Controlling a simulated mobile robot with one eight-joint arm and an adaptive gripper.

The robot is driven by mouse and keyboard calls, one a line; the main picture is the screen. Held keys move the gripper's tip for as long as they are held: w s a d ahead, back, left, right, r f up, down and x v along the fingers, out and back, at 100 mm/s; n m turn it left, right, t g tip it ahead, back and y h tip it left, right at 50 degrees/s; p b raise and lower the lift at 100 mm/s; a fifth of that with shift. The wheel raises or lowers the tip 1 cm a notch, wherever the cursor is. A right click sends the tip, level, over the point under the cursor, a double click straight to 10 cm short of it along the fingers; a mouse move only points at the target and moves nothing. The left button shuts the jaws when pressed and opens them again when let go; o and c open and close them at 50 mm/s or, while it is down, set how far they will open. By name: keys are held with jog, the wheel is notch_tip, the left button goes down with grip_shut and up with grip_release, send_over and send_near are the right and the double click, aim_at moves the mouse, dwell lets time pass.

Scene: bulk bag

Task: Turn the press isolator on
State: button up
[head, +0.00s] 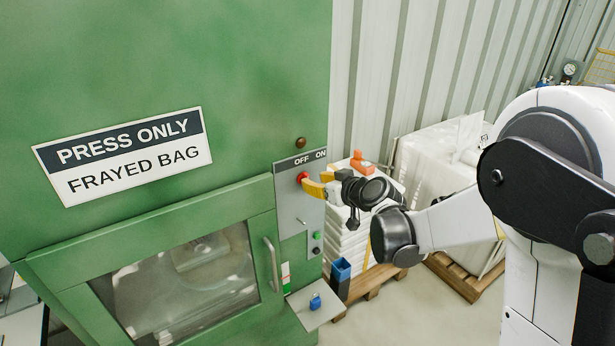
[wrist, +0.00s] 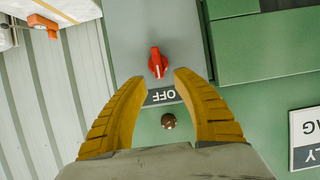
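The press isolator is a red rotary knob (head: 302,177) on the grey control panel (head: 291,212) of the green press, below a dark strip marked OFF and ON. In the wrist view, which is upside down, the red knob (wrist: 158,61) has its handle roughly in line with the OFF label (wrist: 168,96). My gripper (head: 317,187) is at the panel. Its yellow fingers (wrist: 161,76) are open, with the tips either side of the knob's near end. I see no clear contact. The ON label is hidden in the wrist view.
A brown round button (head: 300,143) sits above the label strip. A green button (head: 317,236) and a door handle (head: 272,264) are lower down. A small shelf (head: 318,312) holds a blue padlock-like item (head: 315,301). Stacked white bags on pallets stand behind my arm.

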aim_at(308, 178)
jog(key=x, duration=0.6)
jog(key=shift+w, duration=0.1)
jog(key=shift+d, duration=0.1)
grip_shut()
